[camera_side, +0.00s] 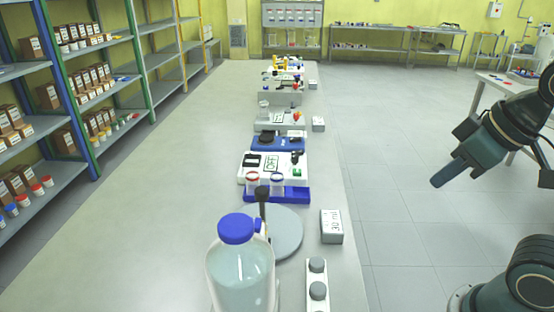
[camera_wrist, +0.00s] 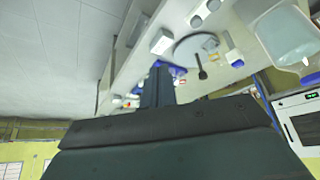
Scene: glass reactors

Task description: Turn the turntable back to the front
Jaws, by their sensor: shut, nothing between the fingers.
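The turntable is a round grey disc (camera_side: 287,236) on the bench, partly hidden behind a large bottle in the side view. It also shows in the wrist view (camera_wrist: 188,50). An upright black handle (camera_side: 262,205) stands at its left part; a black-ended stick (camera_wrist: 201,72) shows by the disc in the wrist view. The blue-capped clear bottle (camera_side: 240,270) stands in front; I cannot tell whether it touches the disc. My gripper (camera_side: 437,183) is shut and empty, right of the bench and above the floor, well apart from the turntable.
A grey-white box marked 30 ml (camera_side: 331,226) sits right of the disc. A blue rack (camera_side: 290,195) with two lidded jars stands behind it, then a white device (camera_side: 300,165). A strip with round grey knobs (camera_side: 317,280) is front right. The bench's left side is clear.

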